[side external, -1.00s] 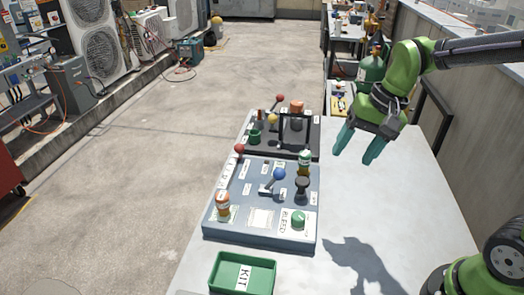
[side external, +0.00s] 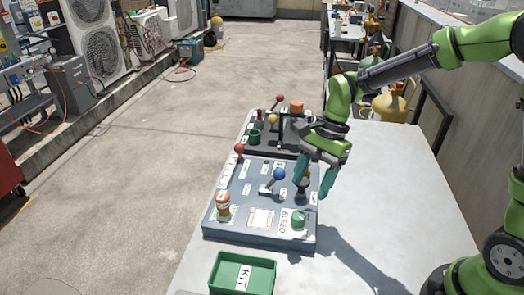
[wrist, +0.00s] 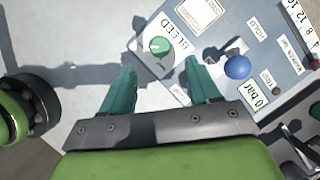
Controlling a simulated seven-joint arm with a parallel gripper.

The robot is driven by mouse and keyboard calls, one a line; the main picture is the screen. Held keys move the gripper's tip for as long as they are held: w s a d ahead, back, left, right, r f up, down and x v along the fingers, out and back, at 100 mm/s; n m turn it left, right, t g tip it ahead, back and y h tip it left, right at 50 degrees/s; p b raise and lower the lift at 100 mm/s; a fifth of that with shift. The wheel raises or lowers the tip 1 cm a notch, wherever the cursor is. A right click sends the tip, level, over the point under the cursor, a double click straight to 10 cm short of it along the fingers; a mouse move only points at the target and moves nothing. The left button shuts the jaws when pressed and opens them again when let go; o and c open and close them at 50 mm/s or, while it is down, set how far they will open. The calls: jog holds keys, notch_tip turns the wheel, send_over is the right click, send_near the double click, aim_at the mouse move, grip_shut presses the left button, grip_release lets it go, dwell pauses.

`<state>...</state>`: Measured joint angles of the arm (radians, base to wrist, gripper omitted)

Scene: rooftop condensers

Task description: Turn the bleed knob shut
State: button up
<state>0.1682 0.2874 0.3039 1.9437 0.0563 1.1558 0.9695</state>
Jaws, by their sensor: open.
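The bleed knob (side external: 298,219) is a small green round knob on a white plate marked BLEED, at the near right corner of the grey-blue panel (side external: 262,238). In the wrist view the knob (wrist: 159,46) lies beyond my fingertips, roughly ahead of the gap between them, with a pale mark on its top. My gripper (side external: 314,182) has teal fingers and is open and empty. It is above the right edge of the panel, behind the knob and apart from it. In the wrist view the fingers (wrist: 162,73) are spread wide.
On the panel are a blue-ball lever (side external: 278,174), a red-ball lever (side external: 239,149), an orange-capped item (side external: 223,204) and a black knob (side external: 302,190) beside my gripper. A second, dark panel (side external: 262,144) stands behind. A green KIT tray (side external: 224,279) is in front. The table's right side is clear.

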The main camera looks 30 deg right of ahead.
aim_at(298, 215)
jog(key=x, duration=0.8)
jog(key=shift+f, duration=0.2)
jog(key=c, duration=1)
jog(key=shift+c, duration=0.2)
